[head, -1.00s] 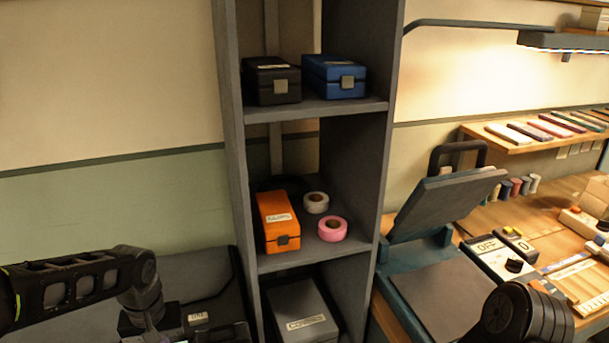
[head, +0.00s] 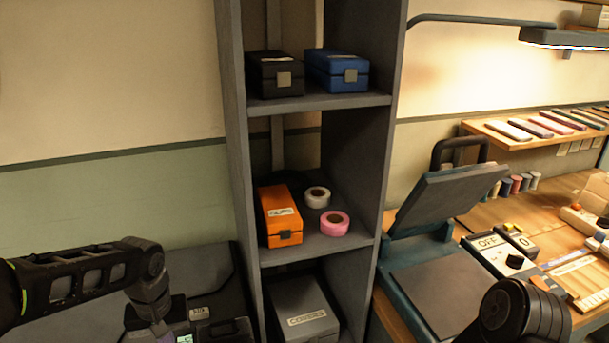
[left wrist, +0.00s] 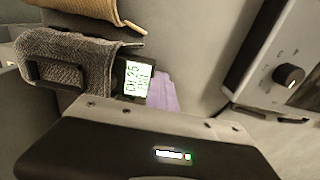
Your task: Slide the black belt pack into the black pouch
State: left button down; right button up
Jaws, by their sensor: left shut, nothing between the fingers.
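In the left wrist view, the dark grey-black woven pouch (left wrist: 65,62) lies at the upper left. The black belt pack (left wrist: 138,80) shows at its right end, with a lit display facing up. The pack's body left of the display is hidden by the pouch, so it seems at least partly inside. My left gripper (left wrist: 163,92) shows its purple fingers shut and empty, just right of the display end; I cannot tell whether they touch it. In the head view, its fingers are mostly cut off at the bottom edge. My right gripper is out of view.
A grey shelf unit (head: 240,170) stands right of my left arm, with an orange case (head: 279,215) and two tape rolls inside. A teal-framed press (head: 435,260) stands on the bench at the right. A white-fronted knob unit (left wrist: 285,75) is at the right in the wrist view.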

pick_arm(q)
jog(key=shift+w+d+f, duration=0.1)
jog(key=shift+d+f, duration=0.1)
jog(key=shift+d, duration=0.4)
jog(key=shift+w+d+f, duration=0.1)
jog(key=shift+d+f, duration=0.05)
jog(key=shift+d, duration=0.4)
